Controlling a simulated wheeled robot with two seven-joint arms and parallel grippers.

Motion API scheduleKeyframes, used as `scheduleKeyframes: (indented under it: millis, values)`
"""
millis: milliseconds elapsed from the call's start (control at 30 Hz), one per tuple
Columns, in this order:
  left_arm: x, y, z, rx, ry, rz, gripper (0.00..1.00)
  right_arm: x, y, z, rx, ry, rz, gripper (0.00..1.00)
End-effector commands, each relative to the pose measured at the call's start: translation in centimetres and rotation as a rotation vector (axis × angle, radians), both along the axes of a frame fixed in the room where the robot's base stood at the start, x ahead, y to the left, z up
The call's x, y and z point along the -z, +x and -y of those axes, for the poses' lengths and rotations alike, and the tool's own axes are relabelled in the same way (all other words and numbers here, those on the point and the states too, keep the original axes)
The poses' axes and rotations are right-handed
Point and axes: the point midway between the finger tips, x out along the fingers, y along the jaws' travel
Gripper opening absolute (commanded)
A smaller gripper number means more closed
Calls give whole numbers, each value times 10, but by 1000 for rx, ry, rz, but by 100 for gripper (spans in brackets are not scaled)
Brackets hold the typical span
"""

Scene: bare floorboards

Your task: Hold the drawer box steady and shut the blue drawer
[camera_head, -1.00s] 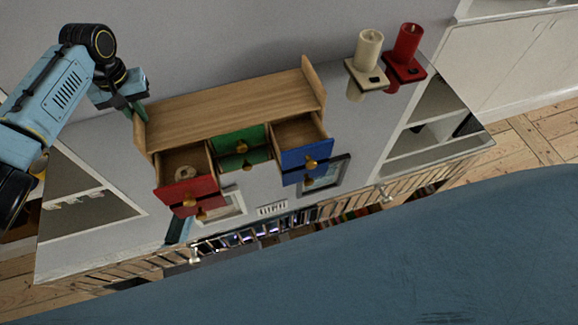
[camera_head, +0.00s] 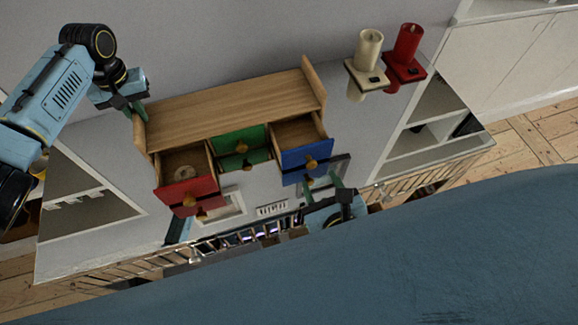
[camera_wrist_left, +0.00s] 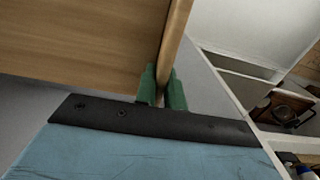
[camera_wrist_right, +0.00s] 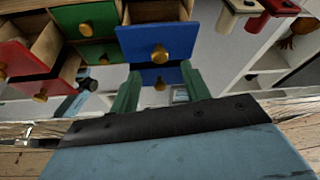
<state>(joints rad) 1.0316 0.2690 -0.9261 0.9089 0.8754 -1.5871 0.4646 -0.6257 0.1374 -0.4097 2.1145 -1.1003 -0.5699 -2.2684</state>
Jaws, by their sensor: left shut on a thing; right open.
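The wooden drawer box (camera_head: 230,103) stands on a glossy grey cabinet top. Its blue drawer (camera_head: 305,156), on the right, is pulled out and has a gold knob (camera_wrist_right: 159,53). The green drawer (camera_head: 239,143) in the middle looks shut or nearly so. My left gripper (camera_wrist_left: 161,90) is shut on the upright edge of the box's left end panel. My right gripper (camera_wrist_right: 160,85) is open and empty, in front of the blue drawer and apart from it.
A cream candle (camera_head: 369,50) and a red candle (camera_head: 407,42) stand on holders to the right of the box. The glossy top (camera_head: 110,240) mirrors the drawers. Open shelf compartments lie at both sides. The surface between box and candles is clear.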

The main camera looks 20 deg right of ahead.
Motion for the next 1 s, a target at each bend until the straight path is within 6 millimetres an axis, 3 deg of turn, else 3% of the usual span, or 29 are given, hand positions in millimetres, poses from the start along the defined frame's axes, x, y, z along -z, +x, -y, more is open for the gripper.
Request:
scheduleKeyframes:
  millis: [100,300,700,1000]
  values:
    - [2,-1,0,0,1,-4,0,8,22,1,0,1,2,47]
    - [2,-1,0,0,1,-4,0,18,44,3,0,1,1,47]
    - [2,-1,0,0,1,-4,0,21,49,3,0,2,-1,46]
    - [2,-1,0,0,1,-4,0,21,49,3,0,2,-1,6]
